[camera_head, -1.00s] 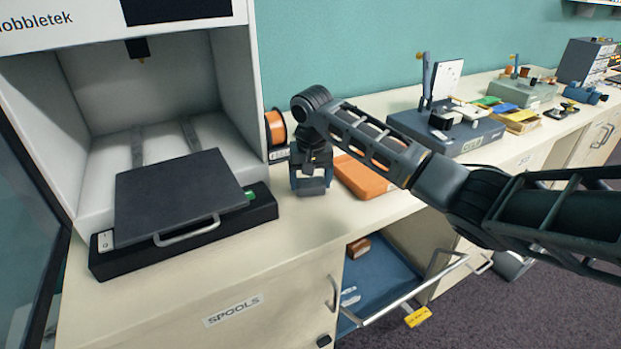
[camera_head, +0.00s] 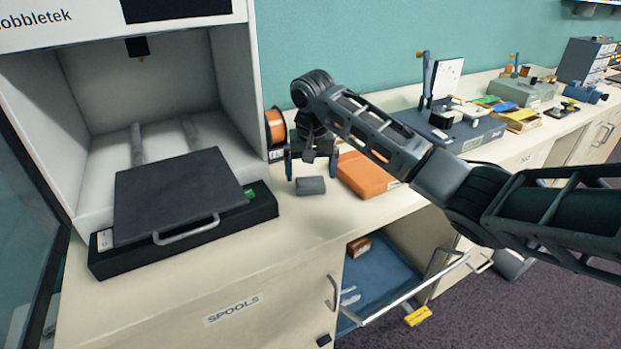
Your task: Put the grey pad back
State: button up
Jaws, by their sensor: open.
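A small grey pad (camera_head: 310,186) lies flat on the pale counter, between the black-based printer plate and the orange tray. My gripper (camera_head: 311,168) is just above and behind it, pointing down. Its two fingers are spread wide and nothing is held between them. The pad looks apart from the fingers and rests on the counter by itself.
An open drawer (camera_head: 378,278) with a blue inside sticks out below; it holds a small brown block (camera_head: 358,246). The printer's dark plate (camera_head: 180,195) is at left. An orange tray (camera_head: 365,176) is close on the right, an orange spool (camera_head: 275,127) behind.

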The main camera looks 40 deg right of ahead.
aim_at(311, 187)
notch_tip(311, 187, up, 9)
jog(key=s, duration=0.1)
jog(key=shift+a, duration=0.4)
jog(key=shift+c, duration=0.5)
dwell(0.7)
